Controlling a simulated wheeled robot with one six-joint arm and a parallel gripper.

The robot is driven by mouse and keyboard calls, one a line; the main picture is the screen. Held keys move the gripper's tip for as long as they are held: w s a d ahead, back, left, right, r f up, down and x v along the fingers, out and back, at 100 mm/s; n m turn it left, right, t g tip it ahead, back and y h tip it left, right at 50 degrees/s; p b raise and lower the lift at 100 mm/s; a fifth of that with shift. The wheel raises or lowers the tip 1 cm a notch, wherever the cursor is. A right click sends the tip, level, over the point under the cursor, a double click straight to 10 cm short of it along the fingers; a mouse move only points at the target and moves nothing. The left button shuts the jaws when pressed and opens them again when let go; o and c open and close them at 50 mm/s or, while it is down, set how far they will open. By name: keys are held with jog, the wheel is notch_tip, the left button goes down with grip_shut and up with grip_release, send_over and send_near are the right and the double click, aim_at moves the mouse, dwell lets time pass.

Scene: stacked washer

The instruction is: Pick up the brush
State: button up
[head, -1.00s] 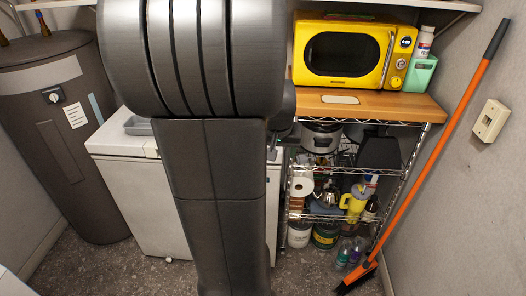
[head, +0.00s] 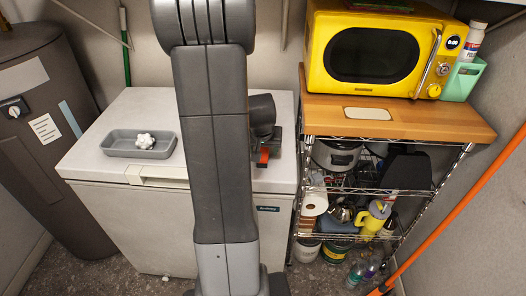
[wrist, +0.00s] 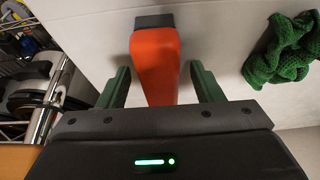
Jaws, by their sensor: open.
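The orange brush (wrist: 156,62) with a dark end lies on the white surface in the wrist view. My gripper (wrist: 159,78) is open, with one green finger on each side of the orange part. Small gaps show between the brush and both fingers. In the head view, a small orange bit of the brush (head: 264,156) shows beside my dark wrist over the right side of the white chest lid (head: 215,180). My arm hides most of that spot there.
A green knitted cloth (wrist: 283,52) lies right of the brush in the wrist view. A grey tray (head: 115,146) holding a white knotted item (head: 144,141) is on the lid's left. At right stand a wire shelf (head: 345,190), a yellow microwave (head: 370,55) and an orange broom pole (head: 455,205).

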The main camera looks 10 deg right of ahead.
jog(key=shift+w+f, duration=0.15)
jog(key=shift+f, duration=0.25)
jog(key=shift+f, duration=0.15)
jog(key=shift+c, duration=0.4)
jog(key=c, duration=1)
